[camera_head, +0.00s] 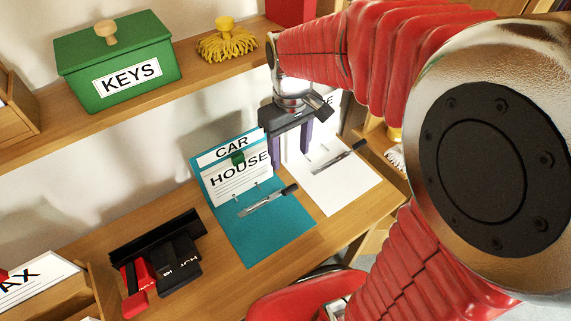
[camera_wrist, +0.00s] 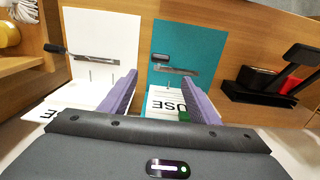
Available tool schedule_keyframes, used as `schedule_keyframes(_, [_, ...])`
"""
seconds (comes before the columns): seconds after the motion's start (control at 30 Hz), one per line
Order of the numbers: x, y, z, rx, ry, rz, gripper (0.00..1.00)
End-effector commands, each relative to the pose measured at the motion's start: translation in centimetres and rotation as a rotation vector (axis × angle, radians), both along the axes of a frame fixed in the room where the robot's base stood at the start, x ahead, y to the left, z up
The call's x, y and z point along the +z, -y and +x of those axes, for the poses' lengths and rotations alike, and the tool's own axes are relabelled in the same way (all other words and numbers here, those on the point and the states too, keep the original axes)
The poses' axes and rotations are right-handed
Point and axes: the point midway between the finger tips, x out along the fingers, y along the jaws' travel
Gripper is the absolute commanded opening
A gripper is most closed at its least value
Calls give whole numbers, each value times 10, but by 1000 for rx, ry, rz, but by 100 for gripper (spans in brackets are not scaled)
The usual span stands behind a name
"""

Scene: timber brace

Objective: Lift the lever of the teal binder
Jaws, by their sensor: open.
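The teal binder (camera_head: 265,238) lies open on the wooden desk, its back cover raised against the wall with a sheet reading CAR and HOUSE. Its metal lever (camera_head: 262,203), with a dark handle end, lies across the teal cover. In the wrist view the teal binder (camera_wrist: 190,40) is right of centre and its lever (camera_wrist: 176,68) has the dark end at upper left. My gripper (camera_head: 290,160) is open and empty, above the binders at the back, near the gap between them. Its purple fingers (camera_wrist: 160,95) point toward the desk, with the teal binder's sheet partly behind the right finger.
A white binder (camera_head: 335,185) with a similar lever (camera_head: 338,158) lies just right of the teal one. A black and red hole punch (camera_head: 165,268) sits to the left. A shelf (camera_head: 190,85) above holds a green KEYS box (camera_head: 115,60) and a yellow brush (camera_head: 228,42).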

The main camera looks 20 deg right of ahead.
Motion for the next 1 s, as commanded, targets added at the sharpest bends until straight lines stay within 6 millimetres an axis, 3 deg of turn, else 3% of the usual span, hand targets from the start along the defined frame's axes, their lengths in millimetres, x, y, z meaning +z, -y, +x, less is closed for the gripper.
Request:
schedule_keyframes(0.37, [-16,0,0,0,-1,0,56])
schedule_keyframes(1.0, [-113,0,-1,0,-3,0,56])
